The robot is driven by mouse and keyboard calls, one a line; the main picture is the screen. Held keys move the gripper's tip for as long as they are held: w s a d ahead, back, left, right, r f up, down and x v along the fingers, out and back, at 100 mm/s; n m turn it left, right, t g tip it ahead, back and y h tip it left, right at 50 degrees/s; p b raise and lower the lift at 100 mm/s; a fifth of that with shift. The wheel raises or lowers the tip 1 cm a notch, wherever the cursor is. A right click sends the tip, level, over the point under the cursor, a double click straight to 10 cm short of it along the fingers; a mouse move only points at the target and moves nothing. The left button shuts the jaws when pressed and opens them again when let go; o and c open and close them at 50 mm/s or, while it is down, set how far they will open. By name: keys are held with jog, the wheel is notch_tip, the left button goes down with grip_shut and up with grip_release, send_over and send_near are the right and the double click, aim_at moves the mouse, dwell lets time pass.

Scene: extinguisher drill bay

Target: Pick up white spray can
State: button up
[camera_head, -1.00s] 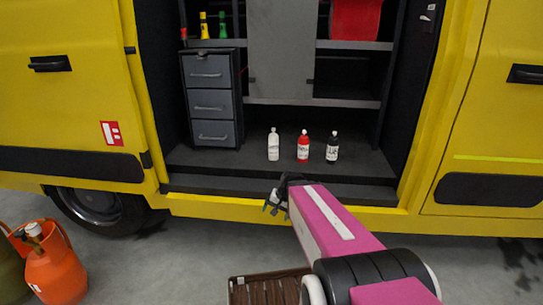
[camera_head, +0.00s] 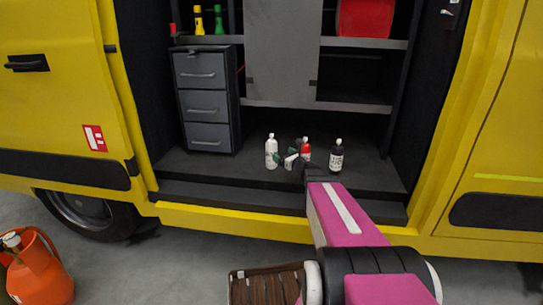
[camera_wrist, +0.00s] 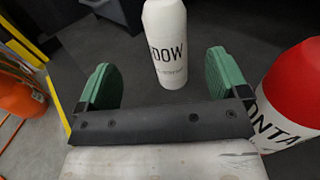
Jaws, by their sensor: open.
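The white spray can (camera_head: 271,152) stands upright on the dark floor of the yellow van, leftmost of three cans. In the wrist view the white can (camera_wrist: 165,45) stands ahead of my gripper (camera_wrist: 160,85), in line with the gap between its green fingers, with its top cut off by the frame. My gripper also shows in the head view (camera_head: 286,159), just to the right of the white can and in front of the red can. It is open and holds nothing. I cannot tell how far the can is from the fingertips.
A red can (camera_head: 305,146) stands right of the white can; it looms close beside the right finger in the wrist view (camera_wrist: 295,90). A black can (camera_head: 336,156) stands farther right. A grey drawer unit (camera_head: 207,99) is behind left, and shelves rise behind.

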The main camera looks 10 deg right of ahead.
aim_at(275, 149)
jog(key=x, duration=1)
jog(key=shift+w+d, duration=0.15)
jog(key=shift+w, duration=0.35)
jog(key=c, duration=1.2)
